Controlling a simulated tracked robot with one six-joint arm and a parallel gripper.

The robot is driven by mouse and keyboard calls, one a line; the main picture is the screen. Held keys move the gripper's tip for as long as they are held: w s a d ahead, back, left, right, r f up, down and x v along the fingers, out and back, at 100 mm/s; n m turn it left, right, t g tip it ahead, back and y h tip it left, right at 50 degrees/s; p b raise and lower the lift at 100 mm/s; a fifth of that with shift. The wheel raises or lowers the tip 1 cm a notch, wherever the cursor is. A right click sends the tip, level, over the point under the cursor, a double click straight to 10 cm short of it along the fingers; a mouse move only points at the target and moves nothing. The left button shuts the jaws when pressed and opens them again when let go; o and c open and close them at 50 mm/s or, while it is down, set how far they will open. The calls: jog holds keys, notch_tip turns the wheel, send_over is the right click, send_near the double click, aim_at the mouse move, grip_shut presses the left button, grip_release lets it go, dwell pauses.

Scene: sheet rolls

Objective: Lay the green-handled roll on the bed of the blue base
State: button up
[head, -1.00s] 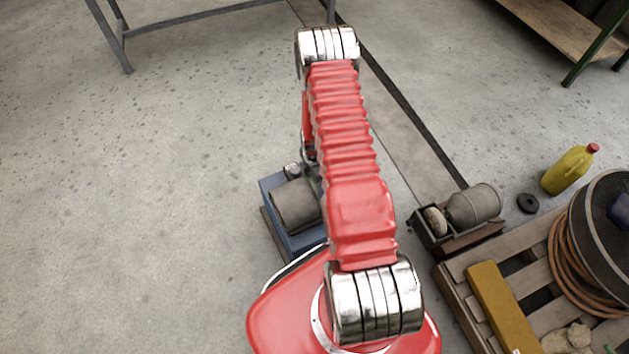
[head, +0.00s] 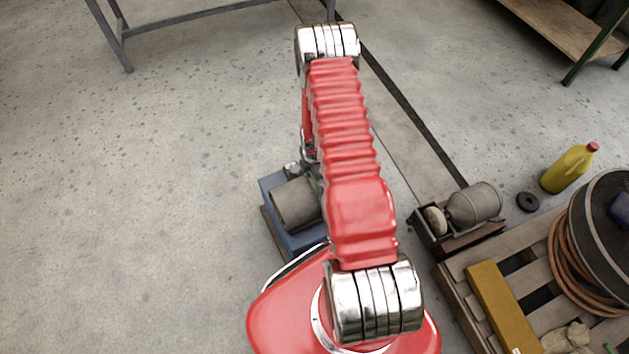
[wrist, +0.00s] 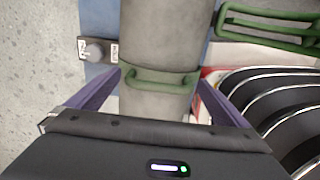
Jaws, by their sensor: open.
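The grey roll (wrist: 158,35) with a green handle (wrist: 160,80) lies over the blue base (wrist: 97,20) in the wrist view. In the head view the roll (head: 296,203) shows on top of the blue base (head: 270,190), partly hidden by my arm. My gripper (wrist: 161,78) is open, with one purple finger on each side of the roll near the handle. I see a gap on each side; whether the handle lies fully between the fingers is unclear. In the head view my gripper is mostly hidden behind my arm.
A second green bar (wrist: 265,28) is at the upper right of the wrist view. A motor unit (head: 470,205), a yellow jug (head: 568,168) and a pallet (head: 460,275) with a yellow beam (head: 500,305) and hose stand to the right. The floor at left is clear.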

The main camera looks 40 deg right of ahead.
notch_tip(320, 180, up, 12)
jog(key=shift+f, duration=0.25)
dwell(0.4)
dwell(0.5)
jog(key=a+r+m+t, duration=0.1)
jog(key=a+r+m, duration=0.4)
jog(key=r, duration=1)
jog(key=a+r+m+t, duration=0.2)
jog(key=a+r, duration=0.4)
jog(key=r, duration=0.8)
jog(key=s+a+r+m+t, duration=0.1)
jog(key=s+a+r+m, duration=0.3)
jog(key=s+a+r, duration=0.2)
jog(key=s+a+r+m+t, duration=0.1)
jog(key=s+a+r+m, duration=0.4)
jog(key=s+r, duration=0.5)
jog(key=shift+s+a+t, duration=0.3)
jog(key=shift+s+a, duration=0.1)
jog(key=shift+s, duration=0.5)
